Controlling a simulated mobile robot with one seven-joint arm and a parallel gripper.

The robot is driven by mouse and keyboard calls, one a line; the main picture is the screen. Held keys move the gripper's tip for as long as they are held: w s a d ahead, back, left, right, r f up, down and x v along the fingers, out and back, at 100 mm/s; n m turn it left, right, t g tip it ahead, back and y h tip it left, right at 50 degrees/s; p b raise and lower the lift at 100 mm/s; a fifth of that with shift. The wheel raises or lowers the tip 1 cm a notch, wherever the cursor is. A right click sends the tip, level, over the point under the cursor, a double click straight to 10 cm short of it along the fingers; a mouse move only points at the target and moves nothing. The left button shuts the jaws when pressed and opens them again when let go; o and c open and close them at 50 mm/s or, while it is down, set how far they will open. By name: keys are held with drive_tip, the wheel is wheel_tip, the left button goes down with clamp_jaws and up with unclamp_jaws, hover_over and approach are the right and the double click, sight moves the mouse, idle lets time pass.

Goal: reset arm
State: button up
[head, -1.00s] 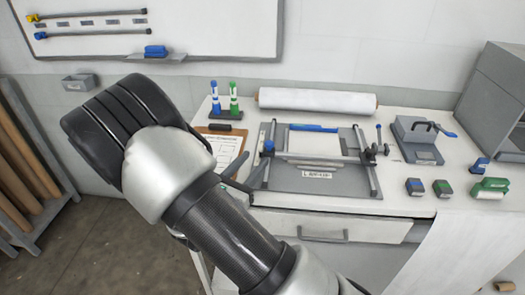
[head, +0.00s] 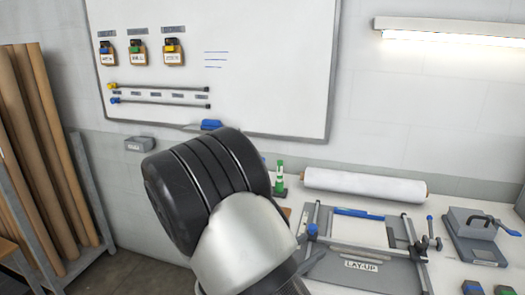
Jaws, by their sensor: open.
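My arm crosses the lower middle of the head view, with a large black joint and a silver-grey link in front of the bench.
A white roll (head: 365,187) lies at the bench's back. A green marker (head: 280,172) stands left of it. A grey lever device (head: 474,235) is at right. The whiteboard (head: 270,70) is behind; brown rolls (head: 45,150) lean at left.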

drive_tip(key=s+d+r+m+g+y+p, duration=0.25)
drive_tip(key=s+d+r+m+g, duration=0.25)
drive_tip(key=s+m, duration=0.25)
drive_tip(key=s+d+r+m+g+y+p, duration=0.1)
drive_tip(key=s+d+r+m+g+y, duration=0.3)
drive_tip(key=s+m, duration=0.35)
drive_tip(key=s+a+r+m+t+y+p, duration=0.1)
drive_tip(key=s+a+r+m+t+y, duration=0.1)
drive_tip(key=r, duration=0.4)
drive_tip(key=s+a+r+m+t+y+p, duration=0.2)
drive_tip(key=s+a+r+m+y, duration=0.2)
drive_tip(key=a+r+m+y, duration=0.1)
wheel_tip(320, 180, up, 2)
drive_tip(key=shift+r+m, duration=0.2)
drive_tip(key=shift+m, duration=0.7)
drive_tip(key=shift+d, duration=0.1)
